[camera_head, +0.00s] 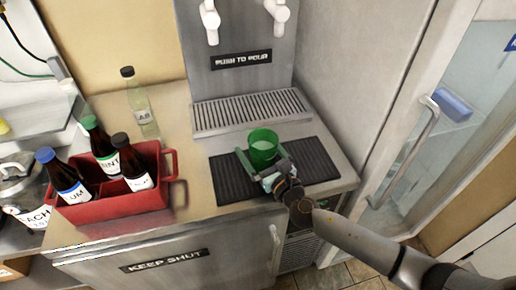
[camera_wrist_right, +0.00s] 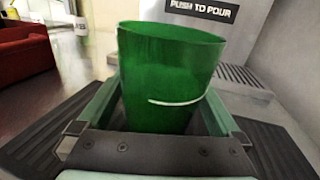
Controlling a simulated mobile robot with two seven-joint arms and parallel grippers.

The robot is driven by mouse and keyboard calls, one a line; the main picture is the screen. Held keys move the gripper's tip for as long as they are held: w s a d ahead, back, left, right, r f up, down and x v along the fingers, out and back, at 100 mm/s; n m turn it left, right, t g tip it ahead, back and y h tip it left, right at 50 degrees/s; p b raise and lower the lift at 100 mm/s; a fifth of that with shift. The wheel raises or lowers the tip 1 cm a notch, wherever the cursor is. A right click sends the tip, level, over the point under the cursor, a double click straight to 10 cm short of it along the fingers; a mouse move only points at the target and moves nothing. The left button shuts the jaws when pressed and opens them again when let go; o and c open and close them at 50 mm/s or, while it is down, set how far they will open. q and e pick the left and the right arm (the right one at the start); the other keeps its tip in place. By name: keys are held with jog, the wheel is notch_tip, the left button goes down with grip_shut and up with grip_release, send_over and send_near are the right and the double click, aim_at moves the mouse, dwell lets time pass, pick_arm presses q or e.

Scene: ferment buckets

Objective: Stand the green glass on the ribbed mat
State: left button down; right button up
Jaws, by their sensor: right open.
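The green glass (camera_head: 263,150) stands upright over the dark ribbed mat (camera_head: 315,160), near its middle; its base is hidden behind my gripper. My right gripper (camera_head: 261,158) is open, with one finger on each side of the glass. In the right wrist view, the glass (camera_wrist_right: 170,75) fills the space between the fingers, and the ribbed mat (camera_wrist_right: 270,145) shows on both sides below. I cannot tell whether the fingers touch the glass. My left gripper is not in view.
A metal drip grate (camera_head: 250,110) lies behind the mat, under two white taps (camera_head: 210,22). A red crate (camera_head: 115,208) with several dark bottles stands at left. A clear bottle (camera_head: 140,105) stands behind it. The counter between crate and mat is clear. A door handle (camera_head: 408,150) is at right.

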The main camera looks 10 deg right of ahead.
aim_at(269, 165)
jog(key=shift+r, duration=0.15)
jog(key=v, duration=1.1)
jog(key=shift+b, duration=0.4)
jog(key=shift+s+d, duration=0.2)
jog(key=shift+s, duration=0.3)
jog(key=shift+s, duration=0.1)
